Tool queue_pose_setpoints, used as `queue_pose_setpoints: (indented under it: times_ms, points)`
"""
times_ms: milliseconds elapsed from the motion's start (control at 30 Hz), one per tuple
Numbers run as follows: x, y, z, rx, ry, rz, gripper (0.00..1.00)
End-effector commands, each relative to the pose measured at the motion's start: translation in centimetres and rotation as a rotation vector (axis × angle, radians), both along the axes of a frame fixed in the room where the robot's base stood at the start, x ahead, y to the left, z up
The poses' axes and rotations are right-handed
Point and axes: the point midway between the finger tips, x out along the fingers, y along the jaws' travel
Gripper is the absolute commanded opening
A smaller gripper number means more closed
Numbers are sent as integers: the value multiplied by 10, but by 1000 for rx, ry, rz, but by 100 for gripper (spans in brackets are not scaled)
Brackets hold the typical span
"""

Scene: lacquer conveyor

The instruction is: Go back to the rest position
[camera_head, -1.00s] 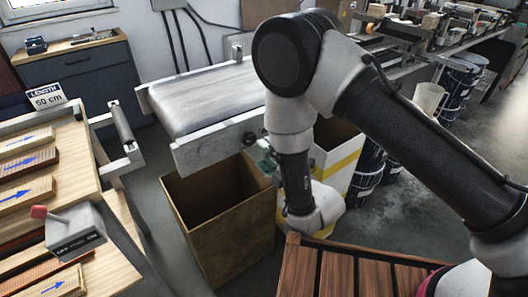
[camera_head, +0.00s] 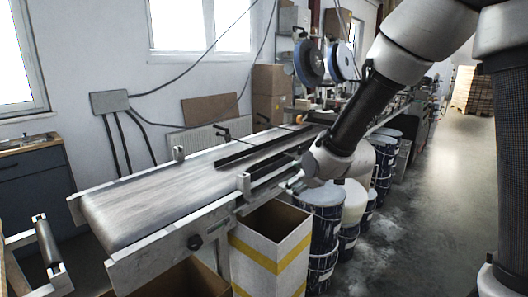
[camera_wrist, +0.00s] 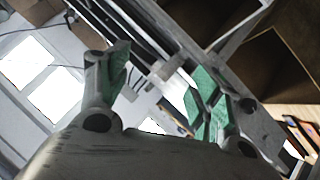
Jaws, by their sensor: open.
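My arm reaches from the upper right in the head view and bends down toward the conveyor. My gripper (camera_head: 294,184) is small and partly hidden there, beside the conveyor's near edge, above the white bin. In the wrist view my gripper (camera_wrist: 162,88) shows two fingers with green pads, spread well apart with nothing between them. The conveyor belt (camera_head: 150,206) is bare at its near end.
A white bin with yellow stripes (camera_head: 270,258) and a brown bin (camera_head: 175,282) stand below the conveyor. Several dark drums (camera_head: 322,235) stand right of them. A dark cabinet (camera_head: 35,185) is at left. The floor (camera_head: 435,210) is open at right.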

Motion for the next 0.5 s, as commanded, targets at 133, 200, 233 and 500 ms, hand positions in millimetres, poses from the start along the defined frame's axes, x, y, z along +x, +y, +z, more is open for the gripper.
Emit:
queue_pose_setpoints:
  times_ms: [133, 200, 233, 500]
  points:
    - [-39, -90, 47, 78, 185, -217, 65]
    - [-69, -129, 62, 111, 273, -325, 65]
    - [-84, -145, 67, 125, 310, -373, 65]
    - [-231, -247, 95, 237, 577, -796, 65]
